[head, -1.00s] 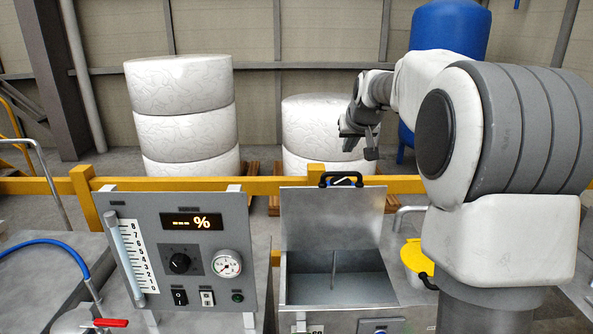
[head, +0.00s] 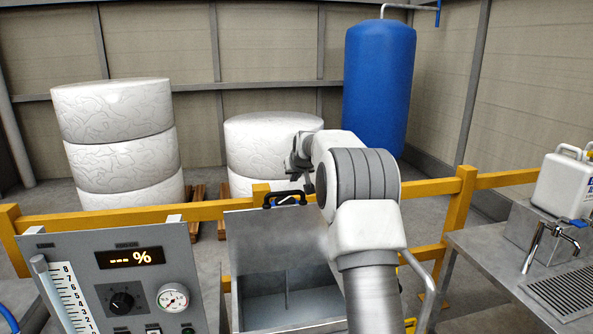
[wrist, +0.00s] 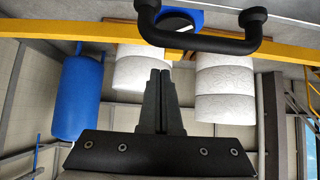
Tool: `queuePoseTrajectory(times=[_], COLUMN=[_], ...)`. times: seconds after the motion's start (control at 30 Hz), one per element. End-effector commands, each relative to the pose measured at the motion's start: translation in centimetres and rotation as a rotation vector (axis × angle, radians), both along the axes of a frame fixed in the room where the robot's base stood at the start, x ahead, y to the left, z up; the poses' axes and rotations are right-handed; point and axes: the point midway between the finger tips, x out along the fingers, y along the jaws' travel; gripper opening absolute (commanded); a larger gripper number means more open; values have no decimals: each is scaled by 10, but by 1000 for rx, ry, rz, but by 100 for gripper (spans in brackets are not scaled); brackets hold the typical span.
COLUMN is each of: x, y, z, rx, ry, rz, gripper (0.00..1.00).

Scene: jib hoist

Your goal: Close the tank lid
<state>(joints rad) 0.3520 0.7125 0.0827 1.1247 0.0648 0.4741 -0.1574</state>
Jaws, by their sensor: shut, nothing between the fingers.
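The tank lid (head: 270,238) is a grey metal panel standing raised at the back of the open tank (head: 285,308). A black handle (head: 285,198) sits on its top edge. It shows large across the top of the wrist view (wrist: 205,42), with a round dark disc on a blue part (wrist: 178,20) beside it. My gripper (head: 297,172) is just above and slightly right of the handle in the head view. In the wrist view its fingers (wrist: 160,75) are together and empty, with a visible gap to the handle. My arm hides part of the tank's right side.
A control panel (head: 120,285) with a gauge stands left of the tank. A yellow rail (head: 455,215) runs behind it. White drums (head: 120,145) and a blue vessel (head: 380,90) stand beyond. A metal counter (head: 500,260) with a tap and white canister (head: 568,185) is at right.

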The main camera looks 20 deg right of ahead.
Motion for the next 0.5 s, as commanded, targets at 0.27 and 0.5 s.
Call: queuePoseTrajectory(times=[0.27, 0.5], x=[-6, -23], y=[1, 5], z=[-12, -15], rx=[0, 1], ry=[0, 0], rz=[0, -1], gripper=[0, 0])
